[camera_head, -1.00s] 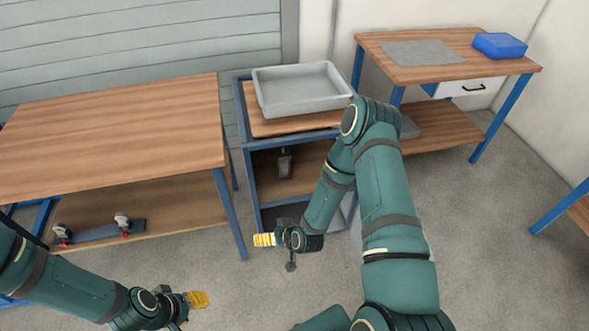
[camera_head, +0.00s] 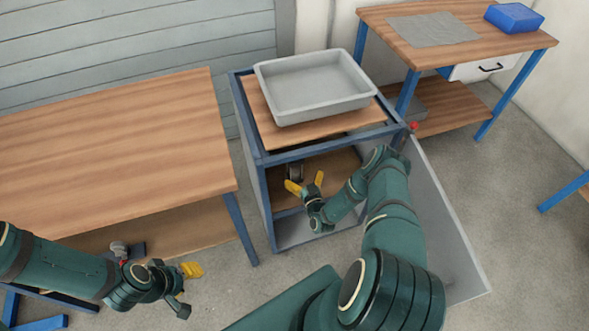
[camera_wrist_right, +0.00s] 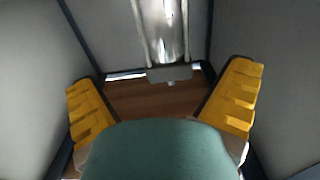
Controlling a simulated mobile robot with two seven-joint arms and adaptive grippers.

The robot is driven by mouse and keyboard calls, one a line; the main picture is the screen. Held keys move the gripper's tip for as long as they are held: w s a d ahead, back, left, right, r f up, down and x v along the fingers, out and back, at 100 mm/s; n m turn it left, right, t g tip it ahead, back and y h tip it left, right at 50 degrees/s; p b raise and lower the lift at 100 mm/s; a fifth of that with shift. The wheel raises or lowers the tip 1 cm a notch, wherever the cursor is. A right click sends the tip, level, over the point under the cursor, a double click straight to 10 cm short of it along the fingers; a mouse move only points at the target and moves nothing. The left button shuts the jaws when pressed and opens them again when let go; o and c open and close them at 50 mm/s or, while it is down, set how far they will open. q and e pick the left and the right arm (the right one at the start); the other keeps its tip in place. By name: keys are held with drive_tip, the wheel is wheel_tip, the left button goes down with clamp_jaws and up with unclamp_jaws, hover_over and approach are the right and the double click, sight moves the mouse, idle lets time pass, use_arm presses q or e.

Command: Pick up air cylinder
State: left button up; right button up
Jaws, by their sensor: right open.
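The air cylinder (camera_wrist_right: 163,30) is a shiny silver tube with a grey end block, seen in the right wrist view at the top centre, ahead of my fingers. In the head view, a small, partly hidden part of it (camera_head: 294,172) shows inside the blue-framed cabinet (camera_head: 262,200). My right gripper (camera_head: 306,184) is open at the cabinet's front opening. In the right wrist view its yellow fingers (camera_wrist_right: 164,85) are spread to either side below the cylinder, with nothing between them. My left gripper (camera_head: 192,270) is low at the left, its finger gap unclear.
A grey tray (camera_head: 258,85) stands on the cabinet's wooden top. The grey cabinet door (camera_head: 450,240) is swung open to the right of my right arm. A wooden workbench (camera_head: 110,150) stands at the left. Another bench (camera_head: 400,65) with a blue box (camera_head: 513,17) is at the back right.

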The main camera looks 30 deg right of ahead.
sight(297, 170)
drive_tip(key=shift+x, duration=1.15)
drive_tip(key=w, duration=0.1)
drive_tip(key=w+b, duration=0.1)
drive_tip(key=w, duration=0.2)
drive_tip(key=shift+w+d+f+b, duration=0.1)
drive_tip(key=shift+w+f+b, duration=0.05)
drive_tip(key=shift+f+b, duration=0.25)
drive_tip(key=shift+w+d+r, duration=0.1)
drive_tip(key=shift+w, duration=0.3)
drive_tip(key=c, duration=1.3)
drive_tip(key=shift+r, duration=0.15)
drive_tip(key=shift+c, duration=0.2)
